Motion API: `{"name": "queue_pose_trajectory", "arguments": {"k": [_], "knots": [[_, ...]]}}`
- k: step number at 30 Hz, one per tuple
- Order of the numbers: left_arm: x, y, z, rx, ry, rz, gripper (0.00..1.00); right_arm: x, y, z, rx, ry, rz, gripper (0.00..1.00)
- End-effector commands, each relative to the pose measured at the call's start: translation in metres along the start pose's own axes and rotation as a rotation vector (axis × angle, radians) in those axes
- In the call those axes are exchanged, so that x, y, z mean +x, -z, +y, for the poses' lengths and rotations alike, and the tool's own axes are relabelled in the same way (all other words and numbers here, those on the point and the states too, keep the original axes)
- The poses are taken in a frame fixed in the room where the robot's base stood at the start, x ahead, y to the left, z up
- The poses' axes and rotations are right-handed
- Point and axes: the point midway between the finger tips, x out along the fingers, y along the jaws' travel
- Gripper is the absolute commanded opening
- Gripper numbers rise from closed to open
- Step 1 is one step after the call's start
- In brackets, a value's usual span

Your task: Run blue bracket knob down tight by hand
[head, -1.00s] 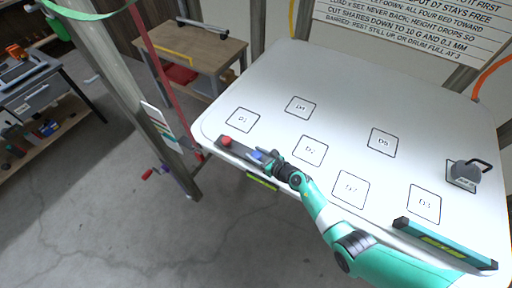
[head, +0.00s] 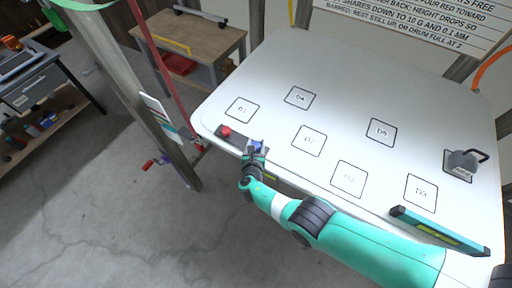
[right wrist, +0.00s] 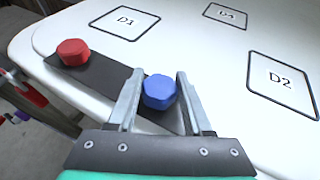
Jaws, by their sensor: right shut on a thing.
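The blue knob (head: 257,147) sits on a dark bracket strip (head: 240,140) along the near left edge of the white roof panel. In the right wrist view the blue knob (right wrist: 159,92) is faceted and lies between my two grey fingers. My right gripper (right wrist: 156,84) is shut on it, with one finger on each side. In the head view my right gripper (head: 256,150) reaches in from the panel's near edge and partly covers the bracket. A red knob (head: 226,131) stands at the strip's left end and also shows in the right wrist view (right wrist: 73,52). My left gripper is not in view.
The white panel (head: 345,105) has several marked squares, D1 (right wrist: 124,23) among them. A grey handled weight (head: 462,161) stands at its right. A teal level (head: 440,231) lies along the near right edge. A post (head: 150,95) stands left of the panel.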

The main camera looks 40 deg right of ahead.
Motion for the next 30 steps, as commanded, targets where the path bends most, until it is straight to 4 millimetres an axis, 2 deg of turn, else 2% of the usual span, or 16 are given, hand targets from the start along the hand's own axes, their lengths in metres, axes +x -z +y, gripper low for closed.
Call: {"name": "queue_pose_trajectory", "arguments": {"k": [6,20,21,25,26,30], "knots": [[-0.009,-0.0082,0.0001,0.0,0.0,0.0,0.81,0.0001,-0.0005,0.0009,0.023,0.053,-0.002,0.0],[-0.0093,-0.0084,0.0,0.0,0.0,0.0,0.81,-0.0007,-0.0022,0.0001,0.028,0.067,-0.001,0.0],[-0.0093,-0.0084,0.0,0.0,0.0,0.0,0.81,-0.0006,-0.0022,0.0001,0.029,0.067,-0.001,0.54],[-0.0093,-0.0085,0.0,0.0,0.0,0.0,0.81,-0.0006,-0.0016,-0.0001,0.028,0.067,0.0,0.77],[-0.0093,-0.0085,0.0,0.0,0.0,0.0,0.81,-0.0006,-0.0014,-0.0001,0.028,0.067,0.0,0.81],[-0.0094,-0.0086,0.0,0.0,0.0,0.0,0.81,-0.0006,-0.0007,-0.0003,0.027,0.067,0.001,0.81]]}}
